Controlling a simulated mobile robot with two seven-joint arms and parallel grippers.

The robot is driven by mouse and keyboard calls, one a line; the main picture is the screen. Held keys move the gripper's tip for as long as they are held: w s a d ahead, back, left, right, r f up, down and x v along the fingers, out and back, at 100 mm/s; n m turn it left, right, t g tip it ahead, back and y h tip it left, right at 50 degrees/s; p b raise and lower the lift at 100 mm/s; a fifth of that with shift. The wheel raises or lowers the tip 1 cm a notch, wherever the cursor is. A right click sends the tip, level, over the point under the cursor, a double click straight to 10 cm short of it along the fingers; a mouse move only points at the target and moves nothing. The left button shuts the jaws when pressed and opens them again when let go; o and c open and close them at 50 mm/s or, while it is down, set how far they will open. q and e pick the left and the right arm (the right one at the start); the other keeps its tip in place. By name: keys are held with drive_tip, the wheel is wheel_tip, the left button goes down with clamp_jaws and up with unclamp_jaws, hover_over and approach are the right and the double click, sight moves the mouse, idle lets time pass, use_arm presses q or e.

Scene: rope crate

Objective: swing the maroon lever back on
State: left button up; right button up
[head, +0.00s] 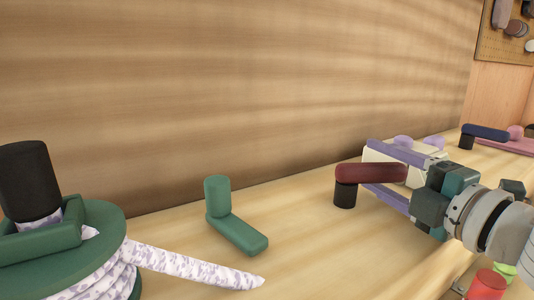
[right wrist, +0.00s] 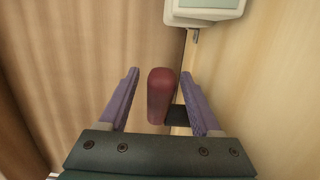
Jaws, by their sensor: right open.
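The maroon lever (head: 371,173) is a rounded bar on a short black post (head: 345,195), standing on the wooden bench near the back wall. In the head view the bar points right from the post, toward my right gripper (head: 369,166). That gripper is open, with one purple finger on each side of the bar. In the right wrist view the lever (right wrist: 161,95) stands between the spread fingers of the gripper (right wrist: 160,73), with gaps on both sides. The black post shows at its right, partly hidden. My left gripper is not in view.
A green reel (head: 85,247) with pale rope is at the left, beside a green L-shaped piece (head: 240,234). A cream box with purple knobs (head: 404,142) is behind my gripper.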

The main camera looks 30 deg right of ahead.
drive_tip(key=shift+w, duration=0.9)
clamp_jaws()
idle(0.9)
